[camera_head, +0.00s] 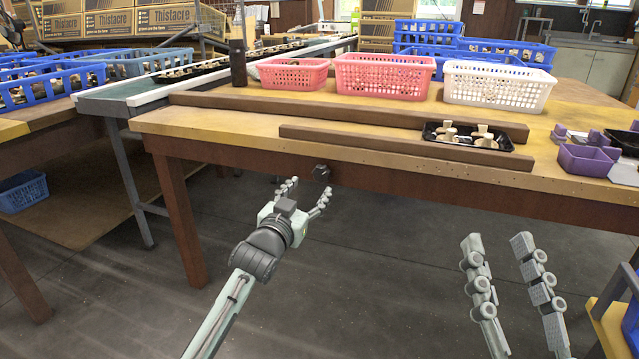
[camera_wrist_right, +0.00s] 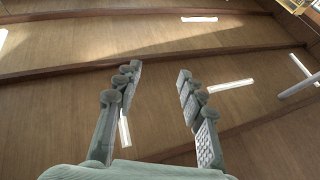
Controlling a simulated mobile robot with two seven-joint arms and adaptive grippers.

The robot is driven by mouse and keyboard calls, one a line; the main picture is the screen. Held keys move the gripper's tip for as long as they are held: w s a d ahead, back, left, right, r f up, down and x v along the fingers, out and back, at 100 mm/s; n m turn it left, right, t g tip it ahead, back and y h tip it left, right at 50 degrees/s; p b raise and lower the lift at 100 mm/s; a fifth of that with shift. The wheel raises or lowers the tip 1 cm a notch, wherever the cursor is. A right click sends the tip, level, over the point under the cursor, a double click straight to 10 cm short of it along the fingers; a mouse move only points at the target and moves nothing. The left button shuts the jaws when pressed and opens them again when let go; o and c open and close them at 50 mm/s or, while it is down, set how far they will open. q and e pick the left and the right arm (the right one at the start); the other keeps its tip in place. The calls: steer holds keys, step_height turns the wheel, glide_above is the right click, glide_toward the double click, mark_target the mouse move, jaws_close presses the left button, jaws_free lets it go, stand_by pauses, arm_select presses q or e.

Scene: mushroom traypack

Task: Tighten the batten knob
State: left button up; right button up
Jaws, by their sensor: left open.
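The dark batten knob (camera_head: 321,172) sticks out from the front apron of the wooden table (camera_head: 230,133). My left gripper (camera_head: 306,191) is open just in front of and below the knob, its fingers spread. The knob appears near the right fingertip; I cannot tell if they touch. Two brown battens lie on the tabletop, a long rear one (camera_head: 330,110) and a shorter front one (camera_head: 350,142). My right gripper (camera_head: 496,241) is open and empty, in front of the table at the lower right. It also shows open in the right wrist view (camera_wrist_right: 157,70), pointing at the ceiling.
A black tray (camera_head: 430,132) with mushrooms sits between the battens. Two pink baskets (camera_head: 290,76) (camera_head: 383,76) and a white basket (camera_head: 498,88) stand behind. Purple containers (camera_head: 588,160) are at the table's right. A table leg (camera_head: 177,215) stands left of my left arm.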

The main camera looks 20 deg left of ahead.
mark_target(321, 175)
arm_select(q)
steer(key=w+b, duration=0.1)
steer(key=w, duration=0.5)
steer(key=shift+w+d, duration=0.15)
steer(key=shift+w, duration=0.2)
arm_select(e)
steer(key=shift+s+d+r+t+y, duration=0.15)
steer(key=shift+s+d+r+t, duration=0.1)
steer(key=shift+r+t, duration=0.2)
steer(key=shift+s+d+r+t+y, duration=0.15)
steer(key=shift+s+r+t, duration=0.15)
steer(key=shift+r, duration=0.2)
arm_select(q)
steer(key=c, duration=1.2)
arm_select(e)
steer(key=shift+w, duration=0.1)
